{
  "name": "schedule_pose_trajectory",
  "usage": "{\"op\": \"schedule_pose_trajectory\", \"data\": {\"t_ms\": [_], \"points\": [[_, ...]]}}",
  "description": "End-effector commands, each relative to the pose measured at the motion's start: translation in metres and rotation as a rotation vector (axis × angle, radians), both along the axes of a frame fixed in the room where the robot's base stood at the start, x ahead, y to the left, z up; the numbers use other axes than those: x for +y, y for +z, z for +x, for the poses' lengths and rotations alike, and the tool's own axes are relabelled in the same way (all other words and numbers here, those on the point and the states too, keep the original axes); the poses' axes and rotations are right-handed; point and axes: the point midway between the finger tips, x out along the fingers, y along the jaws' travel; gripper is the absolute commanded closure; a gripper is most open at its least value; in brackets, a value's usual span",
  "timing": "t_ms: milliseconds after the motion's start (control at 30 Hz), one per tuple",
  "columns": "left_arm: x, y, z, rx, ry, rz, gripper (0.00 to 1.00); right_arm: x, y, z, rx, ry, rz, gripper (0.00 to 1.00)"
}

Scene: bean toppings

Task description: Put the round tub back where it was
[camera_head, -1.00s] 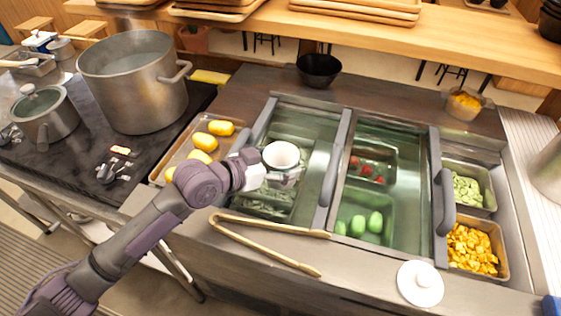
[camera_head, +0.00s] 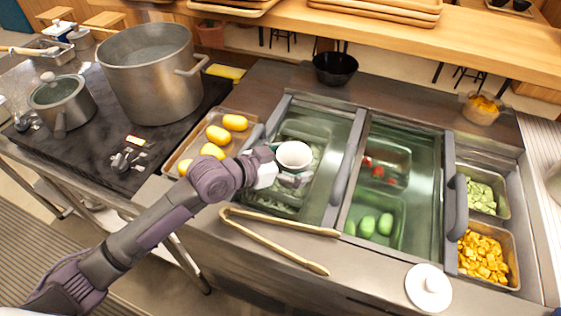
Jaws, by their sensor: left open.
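The round tub (camera_head: 294,154) is small, white and open at the top. It is upright, over the glass-covered left section of the counter. My left gripper (camera_head: 290,178) is right at the tub's near side, with its fingers low against or around it. Its jaws are open; the tub partly hides them, and I cannot tell whether they touch it. A round white lid with a knob (camera_head: 428,288) lies on the counter's front edge at the right. My right gripper is not in view.
Wooden tongs (camera_head: 275,240) lie on the front ledge just below the gripper. A tray of yellow items (camera_head: 183,150) and a large steel pot (camera_head: 150,80) stand to the left. A black bowl (camera_head: 335,68) is behind.

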Motion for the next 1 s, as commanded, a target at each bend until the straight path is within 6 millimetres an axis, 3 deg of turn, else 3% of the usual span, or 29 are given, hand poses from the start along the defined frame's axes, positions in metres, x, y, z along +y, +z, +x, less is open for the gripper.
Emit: {"op": "schedule_pose_trajectory", "data": {"t_ms": [533,1000], "points": [[0.076,0.037,-0.057,-0.001,0.002,0.003,0.00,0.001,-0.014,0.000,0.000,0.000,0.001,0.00],[0.087,0.045,-0.067,0.001,0.000,-0.001,0.00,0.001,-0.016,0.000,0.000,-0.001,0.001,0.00]]}}
